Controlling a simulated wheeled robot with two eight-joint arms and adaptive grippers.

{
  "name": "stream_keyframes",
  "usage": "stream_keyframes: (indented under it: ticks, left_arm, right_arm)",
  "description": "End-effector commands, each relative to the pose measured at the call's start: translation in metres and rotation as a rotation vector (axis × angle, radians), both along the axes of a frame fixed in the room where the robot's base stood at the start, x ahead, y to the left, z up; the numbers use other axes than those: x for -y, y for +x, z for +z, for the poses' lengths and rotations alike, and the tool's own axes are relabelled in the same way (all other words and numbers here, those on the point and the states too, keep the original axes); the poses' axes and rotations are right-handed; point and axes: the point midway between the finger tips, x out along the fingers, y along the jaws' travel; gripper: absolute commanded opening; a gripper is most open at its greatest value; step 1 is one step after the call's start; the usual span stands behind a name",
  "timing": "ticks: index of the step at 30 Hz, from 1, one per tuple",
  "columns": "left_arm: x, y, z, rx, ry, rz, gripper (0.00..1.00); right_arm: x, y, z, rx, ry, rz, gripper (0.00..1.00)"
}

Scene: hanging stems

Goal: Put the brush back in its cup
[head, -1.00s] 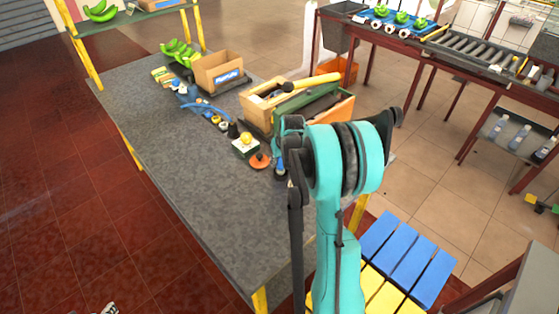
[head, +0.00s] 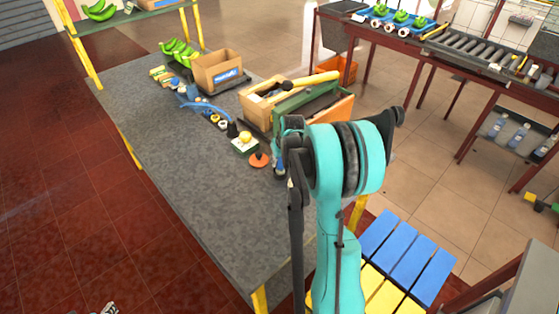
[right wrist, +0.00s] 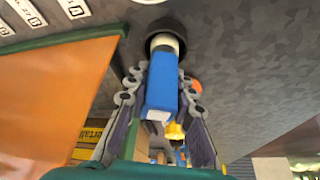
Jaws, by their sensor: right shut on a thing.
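In the right wrist view, a blue block-like piece with a white collar, which looks like the brush (right wrist: 161,90), stands between the fingers of my right gripper (right wrist: 160,82). The gripper is shut on the blue part. Beyond the white collar is a dark round rim, which looks like the cup (right wrist: 166,29). The collar overlaps the rim; I cannot tell whether it is inside or only in front. In the head view my right arm hides most of the gripper, and a bit of blue shows beside it. My left gripper is not in view.
The grey table (head: 200,190) is clear at the front. Blue and yellow slats (head: 400,250) lie to the right.

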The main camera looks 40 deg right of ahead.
Motion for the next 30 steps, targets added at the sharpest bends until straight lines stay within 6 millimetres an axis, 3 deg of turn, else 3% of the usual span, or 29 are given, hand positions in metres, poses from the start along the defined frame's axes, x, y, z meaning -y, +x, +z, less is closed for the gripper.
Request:
stream_keyframes:
  ticks: [26,27,29,30]
  left_arm:
    - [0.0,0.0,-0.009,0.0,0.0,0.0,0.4]
    - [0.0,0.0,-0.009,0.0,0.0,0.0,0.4]
    - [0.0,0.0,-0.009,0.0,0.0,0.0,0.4]
    - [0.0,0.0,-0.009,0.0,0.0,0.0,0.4]
  right_arm:
    - [0.0,0.0,-0.011,0.0,0.0,0.0,0.0]
    - [0.0,0.0,-0.011,0.0,0.0,0.0,0.29]
    - [0.0,0.0,-0.011,0.0,0.0,0.0,0.44]
    - [0.0,0.0,-0.011,0.0,0.0,0.0,0.48]
